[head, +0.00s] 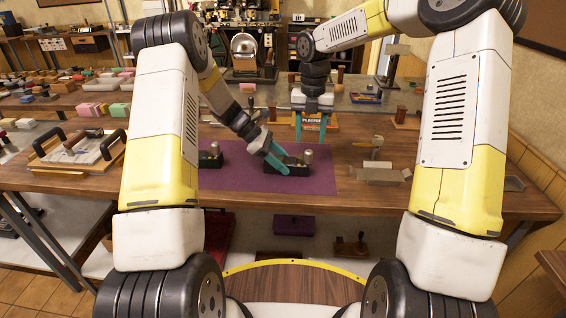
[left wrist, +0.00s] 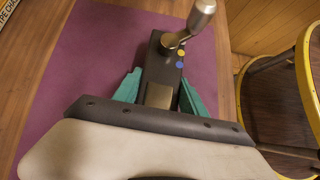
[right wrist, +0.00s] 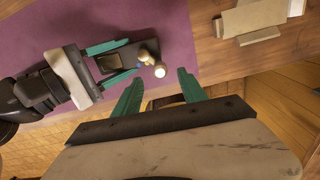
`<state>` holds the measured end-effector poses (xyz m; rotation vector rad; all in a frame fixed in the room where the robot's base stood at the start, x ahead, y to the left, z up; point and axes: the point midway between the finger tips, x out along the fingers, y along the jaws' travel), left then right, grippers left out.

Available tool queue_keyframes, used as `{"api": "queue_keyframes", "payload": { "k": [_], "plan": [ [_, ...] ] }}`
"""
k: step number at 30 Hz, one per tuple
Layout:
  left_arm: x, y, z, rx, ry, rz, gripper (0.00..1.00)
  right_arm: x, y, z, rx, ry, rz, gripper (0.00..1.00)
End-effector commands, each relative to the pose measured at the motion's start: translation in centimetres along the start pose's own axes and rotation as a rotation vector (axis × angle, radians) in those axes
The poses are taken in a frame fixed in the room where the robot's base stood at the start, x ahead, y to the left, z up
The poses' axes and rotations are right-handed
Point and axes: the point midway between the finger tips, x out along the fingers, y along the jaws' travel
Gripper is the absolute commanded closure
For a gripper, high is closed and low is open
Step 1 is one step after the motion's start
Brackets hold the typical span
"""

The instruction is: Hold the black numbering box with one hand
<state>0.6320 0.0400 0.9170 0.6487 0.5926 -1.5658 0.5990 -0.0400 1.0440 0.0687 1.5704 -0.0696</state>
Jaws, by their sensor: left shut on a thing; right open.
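The black numbering box (head: 286,168) lies on the purple mat (head: 235,180), with a metal crank and knob at its right end in the head view. My left gripper (head: 279,163) is shut on the box, its green fingers on either side of it. In the left wrist view the box (left wrist: 167,65) runs away from between the fingers (left wrist: 158,88), with blue and yellow dots beside the crank. My right gripper (head: 311,128) is open and empty above the table behind the box. The right wrist view shows the box (right wrist: 122,58) beyond the open right fingers (right wrist: 158,84).
A second black device (head: 210,157) stands on the mat to the left. A wooden block (head: 377,175) and a hammer-like tool (head: 370,142) lie to the right. A tray with black handles (head: 80,150) stands at far left. The mat's front is clear.

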Motion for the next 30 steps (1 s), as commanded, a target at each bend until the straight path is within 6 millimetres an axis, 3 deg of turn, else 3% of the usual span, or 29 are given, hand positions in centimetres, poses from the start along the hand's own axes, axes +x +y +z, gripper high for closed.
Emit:
{"api": "queue_keyframes", "payload": {
  "k": [9,15,28,30],
  "plan": [
    [0.1,-0.1,-0.1,-0.001,0.001,-0.003,0.87,4.7,0.0,-0.1,0.0,0.003,0.0,0.51],
    [0.1,-0.1,-0.1,-0.001,0.001,-0.003,0.87,6.5,0.1,0.0,0.001,0.0,0.001,0.51],
    [0.1,-0.1,-0.1,-0.002,0.001,-0.003,0.87,7.2,0.0,-0.1,0.001,0.0,0.001,0.51],
    [0.1,-0.1,-0.1,-0.001,0.001,-0.003,0.87,7.2,0.0,0.0,0.001,0.0,0.001,0.65]
  ]
}}
